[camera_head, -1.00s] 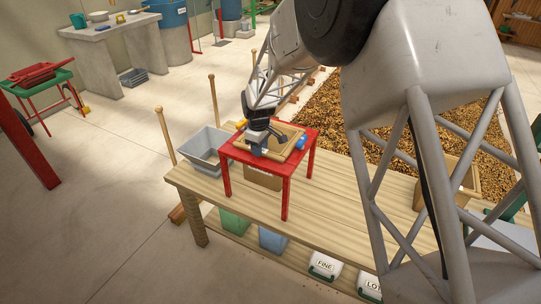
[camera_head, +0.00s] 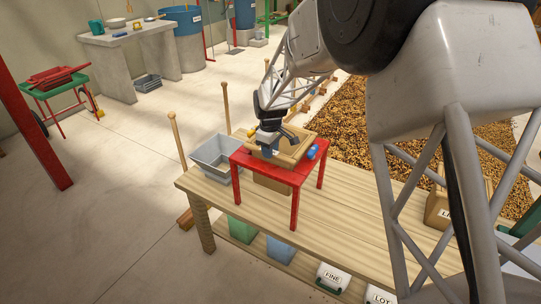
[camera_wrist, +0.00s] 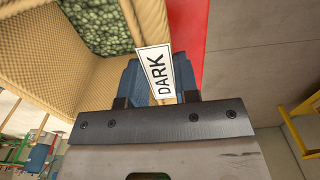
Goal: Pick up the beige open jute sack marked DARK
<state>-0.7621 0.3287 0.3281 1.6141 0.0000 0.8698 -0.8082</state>
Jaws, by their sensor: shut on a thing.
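The beige open sack marked DARK (camera_head: 291,153) is at the red stand in the head view. My gripper (camera_head: 268,146) is at its near left side, pointing down. In the wrist view the sack's woven wall (camera_wrist: 85,82) and the green beans inside show up close. The white DARK label (camera_wrist: 155,73) lies between the blue fingers of my gripper. The gripper is shut on the sack's labelled wall. The sack looks slightly raised over the stand's top, but I cannot tell whether its underside is fully clear.
The red stand (camera_head: 296,207) stands on a wooden bench (camera_head: 335,228), with a small blue object (camera_head: 313,151) on its right side. A grey bin (camera_head: 213,155) is to the left. Another beige sack (camera_head: 438,207) is at the right. Two wooden posts rise at the bench's left end.

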